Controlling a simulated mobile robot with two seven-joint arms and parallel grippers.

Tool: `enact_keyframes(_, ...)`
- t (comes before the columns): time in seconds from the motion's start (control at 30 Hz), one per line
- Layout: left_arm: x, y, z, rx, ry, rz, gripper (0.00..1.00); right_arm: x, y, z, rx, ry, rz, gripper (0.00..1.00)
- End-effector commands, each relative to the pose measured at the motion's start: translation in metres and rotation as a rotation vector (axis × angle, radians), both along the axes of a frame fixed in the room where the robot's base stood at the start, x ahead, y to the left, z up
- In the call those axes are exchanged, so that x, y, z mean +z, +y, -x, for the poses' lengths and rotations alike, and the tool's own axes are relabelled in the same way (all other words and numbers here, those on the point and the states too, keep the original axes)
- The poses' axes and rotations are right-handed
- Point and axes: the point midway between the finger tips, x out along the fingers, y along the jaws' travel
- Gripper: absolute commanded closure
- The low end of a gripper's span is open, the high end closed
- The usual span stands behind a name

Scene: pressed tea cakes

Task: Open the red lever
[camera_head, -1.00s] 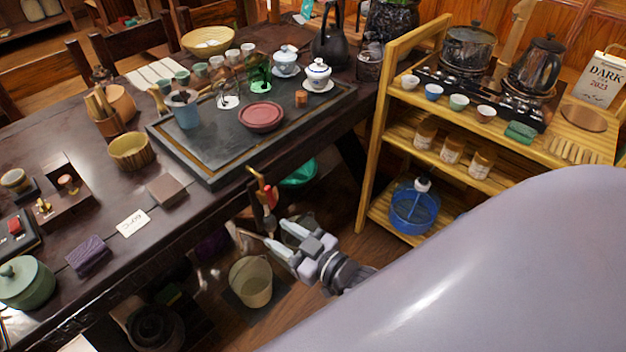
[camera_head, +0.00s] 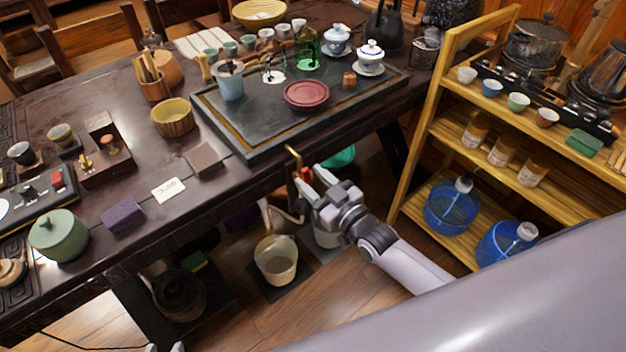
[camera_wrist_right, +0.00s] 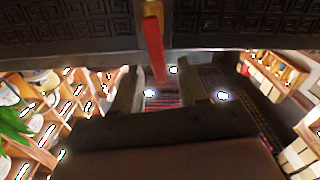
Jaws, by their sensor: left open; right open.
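The red lever (camera_head: 305,173) hangs at the front edge of the dark table, below a brass fitting (camera_head: 293,158); my right gripper partly hides it. In the right wrist view the lever (camera_wrist_right: 154,45) is a narrow red bar, just beyond and roughly between the fingers. My right gripper (camera_head: 311,181) is open with its fingertips close to the lever; I cannot tell whether they touch. Its two fingers also show in the right wrist view (camera_wrist_right: 163,90). My left gripper (camera_head: 165,347) shows only its pale tips at the bottom edge, open.
The table's tea tray (camera_head: 250,140) lies above the lever. A pale bucket (camera_head: 276,262) stands on the floor below. A wooden shelf (camera_head: 445,128) with cups and blue bottles stands to the right. Some floor (camera_head: 300,310) in front is clear.

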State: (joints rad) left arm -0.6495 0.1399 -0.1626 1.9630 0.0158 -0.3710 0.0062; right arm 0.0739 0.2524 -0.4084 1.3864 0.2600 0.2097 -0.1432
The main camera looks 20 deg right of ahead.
Motion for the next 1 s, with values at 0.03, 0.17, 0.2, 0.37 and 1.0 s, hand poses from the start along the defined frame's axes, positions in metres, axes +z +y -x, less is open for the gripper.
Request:
enact_keyframes(0.03, 0.0003, -0.0001, -0.0002, -0.001, -0.001, 0.001, 0.57, -0.0003, 0.0009, -0.002, 0.0, 0.0, 0.0, 0.57)
enact_keyframes(0.17, 0.0015, -0.0005, -0.0008, -0.001, -0.004, 0.001, 0.57, -0.0001, 0.0017, -0.0036, 0.0, 0.001, 0.0, 0.57)
enact_keyframes(0.2, 0.0016, -0.0005, -0.0009, -0.001, -0.004, 0.001, 0.57, -0.0001, 0.0017, -0.0036, 0.001, 0.001, 0.0, 0.57)
enact_keyframes(0.37, 0.0017, -0.0005, -0.001, -0.001, -0.004, 0.001, 0.57, -0.0001, 0.0017, -0.0034, 0.001, 0.001, 0.0, 0.67)
enact_keyframes(1.0, -0.0001, 0.0004, 0.0003, -0.002, -0.001, -0.002, 0.57, 0.0004, -0.0057, -0.0059, 0.001, 0.058, -0.157, 1.0)
